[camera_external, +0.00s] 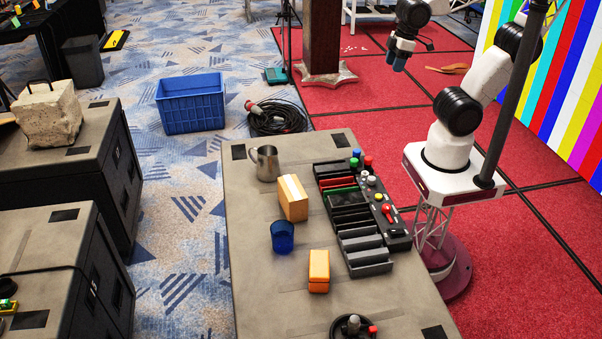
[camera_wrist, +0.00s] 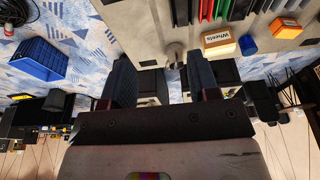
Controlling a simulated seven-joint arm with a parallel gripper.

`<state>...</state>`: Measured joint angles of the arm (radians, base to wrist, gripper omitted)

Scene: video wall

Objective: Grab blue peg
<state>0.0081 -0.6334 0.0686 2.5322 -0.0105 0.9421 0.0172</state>
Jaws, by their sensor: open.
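A small blue peg-like piece (camera_external: 354,162) stands at the far end of the black slotted organizer (camera_external: 345,199) on the table, close to a green one (camera_external: 357,152) and a red one (camera_external: 368,161). It is too small to tell its exact shape, and I cannot make it out in the wrist view. My gripper (camera_external: 397,61) is raised beyond the table's far right, well away from the blue piece. In the wrist view my gripper (camera_wrist: 162,82) is open, with nothing held between its fingers.
The table (camera_external: 258,300) holds a metal mug (camera_external: 267,163), a blue cup (camera_external: 283,238), a yellow box (camera_external: 293,198), an orange box (camera_external: 319,271) and a joystick (camera_external: 353,326). A blue crate (camera_external: 190,104) and coiled cable (camera_external: 277,118) lie on the floor.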

